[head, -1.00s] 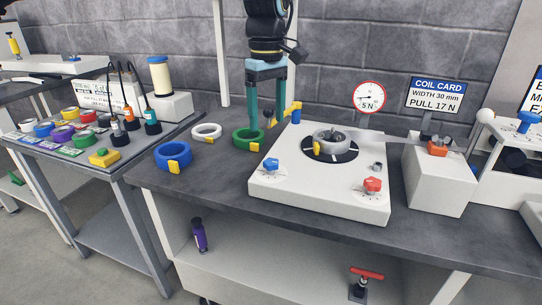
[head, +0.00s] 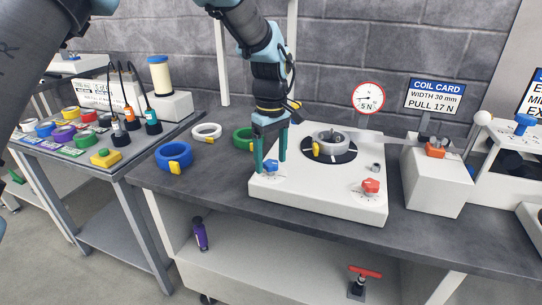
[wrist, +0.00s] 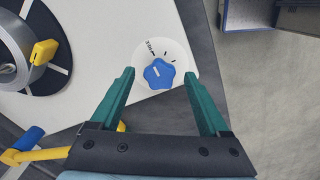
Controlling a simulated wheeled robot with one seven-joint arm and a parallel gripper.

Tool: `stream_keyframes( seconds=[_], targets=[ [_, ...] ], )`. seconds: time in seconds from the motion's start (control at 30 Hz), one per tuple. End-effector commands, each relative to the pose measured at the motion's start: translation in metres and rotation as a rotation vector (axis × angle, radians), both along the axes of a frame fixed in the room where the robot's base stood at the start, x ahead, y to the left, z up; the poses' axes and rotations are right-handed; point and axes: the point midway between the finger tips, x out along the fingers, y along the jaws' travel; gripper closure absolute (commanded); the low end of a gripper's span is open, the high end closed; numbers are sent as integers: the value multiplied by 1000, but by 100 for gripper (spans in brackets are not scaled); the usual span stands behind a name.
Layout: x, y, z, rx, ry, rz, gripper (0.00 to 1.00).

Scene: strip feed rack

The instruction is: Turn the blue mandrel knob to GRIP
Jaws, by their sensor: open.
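The blue mandrel knob (head: 270,166) is at the front left corner of the white machine housing (head: 330,195). In the wrist view the blue knob (wrist: 158,73) is star-shaped on a round white dial with tick marks and small lettering, only partly legible. A pale line on the knob points toward the lettered mark at upper left. My gripper (head: 270,163) is above the knob, pointing down. In the wrist view its teal fingers (wrist: 158,78) are open, one on either side of the knob, with gaps to it.
A red knob (head: 370,186) sits at the housing's front right. A coil with a yellow clip (head: 318,148) is on the black turntable. Blue (head: 174,156), white (head: 207,132) and green (head: 242,138) rings lie left of the housing. A yellow-and-blue bar (wrist: 35,150) shows near my gripper.

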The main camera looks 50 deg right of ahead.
Motion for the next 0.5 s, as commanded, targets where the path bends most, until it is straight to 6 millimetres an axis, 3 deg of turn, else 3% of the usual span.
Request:
stream_keyframes(
  seconds=[0.17, 0.5],
  targets=[
    [0, 0, 0, 0, 0, 0, 22],
    [0, 0, 0, 0, 0, 0, 60]
  ],
)
